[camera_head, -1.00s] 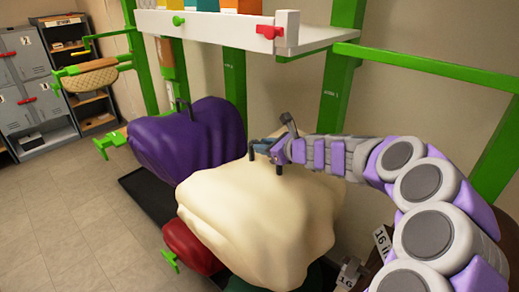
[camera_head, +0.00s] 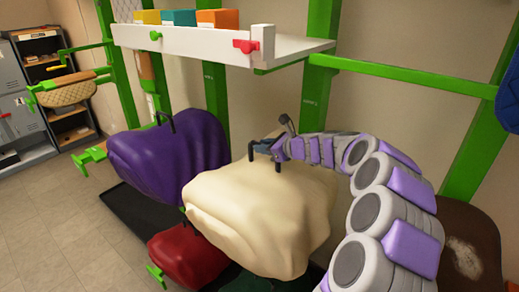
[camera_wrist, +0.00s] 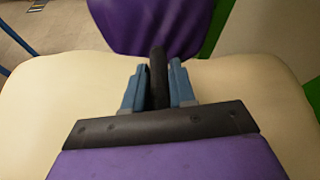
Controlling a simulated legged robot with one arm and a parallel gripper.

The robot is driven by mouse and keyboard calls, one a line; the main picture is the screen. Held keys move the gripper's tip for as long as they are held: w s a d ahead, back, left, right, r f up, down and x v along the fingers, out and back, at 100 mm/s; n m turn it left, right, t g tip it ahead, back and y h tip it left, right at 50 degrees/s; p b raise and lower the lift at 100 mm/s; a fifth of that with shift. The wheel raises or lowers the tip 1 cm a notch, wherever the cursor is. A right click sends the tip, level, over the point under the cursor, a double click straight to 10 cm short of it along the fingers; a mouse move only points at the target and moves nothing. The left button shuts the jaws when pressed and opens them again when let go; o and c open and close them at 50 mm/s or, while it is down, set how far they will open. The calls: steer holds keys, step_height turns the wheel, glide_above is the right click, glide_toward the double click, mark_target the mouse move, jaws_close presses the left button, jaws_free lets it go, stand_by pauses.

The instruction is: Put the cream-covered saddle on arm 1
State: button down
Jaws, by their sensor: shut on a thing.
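The cream-covered saddle (camera_head: 258,215) is in the middle of the head view, in front of the green rack. My gripper (camera_head: 264,150) is at its top, shut on the dark handle that stands up from the cream cover. In the wrist view my gripper (camera_wrist: 159,85) has its two blue fingers on either side of that black handle, with the cream saddle (camera_wrist: 60,105) spread below. The saddle's underside is hidden. I cannot tell which rack arm is arm 1.
A purple-covered saddle (camera_head: 170,160) hangs at the left, close to the cream one. A red-covered saddle (camera_head: 188,255) is below. A white shelf (camera_head: 200,40) with coloured boxes is above. A brown saddle (camera_head: 470,240) is at the right. Open floor (camera_head: 60,220) lies at left.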

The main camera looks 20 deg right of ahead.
steer(key=shift+w+d+f+b, duration=0.15)
steer(key=shift+d+f, duration=0.1)
steer(key=shift+f, duration=0.3)
steer(key=shift+w+d+f+b, duration=0.1)
steer(key=shift+w+d+f, duration=0.1)
steer(key=shift+f, duration=0.35)
steer(key=shift+w+d+f+b, duration=0.15)
steer(key=shift+d+f, duration=0.1)
steer(key=shift+f, duration=0.3)
steer(key=c, duration=1.1)
jaws_free()
steer(key=shift+s, duration=0.15)
steer(key=shift+o, duration=1.3)
steer(key=shift+f, duration=0.1)
steer(key=v, duration=1.7)
steer(key=shift+d+p, duration=0.2)
steer(key=shift+p, duration=0.2)
